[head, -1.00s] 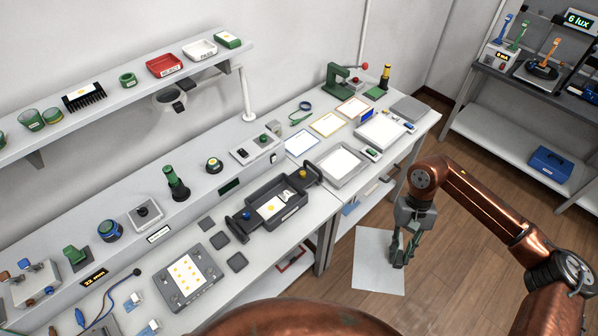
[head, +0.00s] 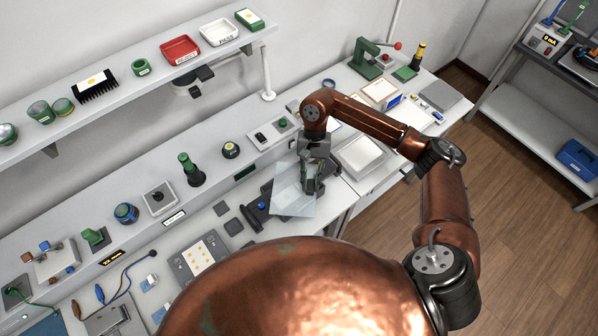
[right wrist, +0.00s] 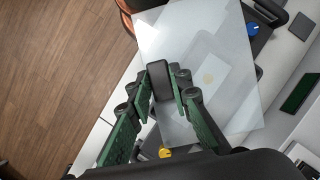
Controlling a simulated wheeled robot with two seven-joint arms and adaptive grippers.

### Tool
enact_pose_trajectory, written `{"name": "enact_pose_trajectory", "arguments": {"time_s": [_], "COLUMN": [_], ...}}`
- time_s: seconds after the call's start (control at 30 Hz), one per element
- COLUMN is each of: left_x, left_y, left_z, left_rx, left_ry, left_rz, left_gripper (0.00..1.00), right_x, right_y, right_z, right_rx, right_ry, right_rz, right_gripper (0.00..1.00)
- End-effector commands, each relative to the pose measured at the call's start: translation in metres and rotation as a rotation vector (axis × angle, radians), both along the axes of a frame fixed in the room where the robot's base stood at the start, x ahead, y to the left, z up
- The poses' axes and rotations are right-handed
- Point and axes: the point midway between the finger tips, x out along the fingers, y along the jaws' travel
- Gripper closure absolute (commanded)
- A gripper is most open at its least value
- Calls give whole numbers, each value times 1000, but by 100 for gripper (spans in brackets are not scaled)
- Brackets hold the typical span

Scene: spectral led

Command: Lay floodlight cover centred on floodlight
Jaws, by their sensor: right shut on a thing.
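The floodlight cover is a clear, pale sheet (head: 287,194), held roughly level by my right gripper (head: 310,188). In the right wrist view the sheet (right wrist: 225,25) spreads beyond the fingers, which are shut on a dark block (right wrist: 160,80) at the sheet. The floodlight is a dark housing (head: 252,217) on the bench, largely hidden under the sheet and gripper. I cannot tell whether sheet and floodlight touch. My left gripper is out of view.
A panel with yellow dots (head: 198,254) and dark square pads (head: 221,208) lie left of the floodlight. A raised ledge behind holds a green-black post (head: 190,170) and small devices.

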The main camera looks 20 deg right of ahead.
Motion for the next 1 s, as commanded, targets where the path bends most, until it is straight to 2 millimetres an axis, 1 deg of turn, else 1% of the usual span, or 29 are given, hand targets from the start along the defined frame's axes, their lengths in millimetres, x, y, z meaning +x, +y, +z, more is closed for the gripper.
{"name": "enact_pose_trajectory", "arguments": {"time_s": [0.03, 0.1, 0.2, 0.3, 0.4, 0.53, 0.67, 1.0], "left_x": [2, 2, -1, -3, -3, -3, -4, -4], "left_y": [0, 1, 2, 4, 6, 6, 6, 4], "left_z": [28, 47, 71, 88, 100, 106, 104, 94], "left_rx": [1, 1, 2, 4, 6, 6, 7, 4], "left_ry": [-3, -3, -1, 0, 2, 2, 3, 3], "left_rz": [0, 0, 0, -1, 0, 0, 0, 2], "left_gripper": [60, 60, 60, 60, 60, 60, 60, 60], "right_x": [1, 5, 10, 13, 15, 16, 17, 16], "right_y": [8, 15, 21, 22, 21, 19, 19, 19], "right_z": [13, 11, 8, 4, 0, -5, -13, -46], "right_rx": [8, 7, 6, 6, 5, 3, 3, 3], "right_ry": [7, 7, 7, 5, 3, 0, 0, 1], "right_rz": [-93, -235, -428, -595, -717, -804, -827, -826], "right_gripper": [100, 100, 100, 100, 100, 100, 100, 100]}}
